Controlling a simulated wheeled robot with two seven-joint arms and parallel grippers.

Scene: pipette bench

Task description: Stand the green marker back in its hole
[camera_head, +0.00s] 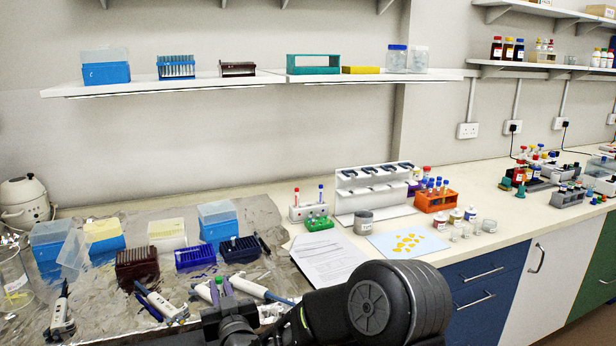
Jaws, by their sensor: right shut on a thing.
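The white marker stand (309,212) is at the back of the bench, with a red marker (297,197) and a blue marker (320,194) upright in it. My right gripper (229,304) is low in the picture, in front of the pipettes and well to the front left of the stand. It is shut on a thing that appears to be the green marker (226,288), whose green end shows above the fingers. My left gripper is out of view.
A small green rack (318,223) stands right in front of the marker stand. A grey cup (363,222), a white pipette rack (375,189) and a printed sheet (326,259) are near it. Pipettes (160,302) and tip boxes (137,267) crowd the foil-like mat on the left.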

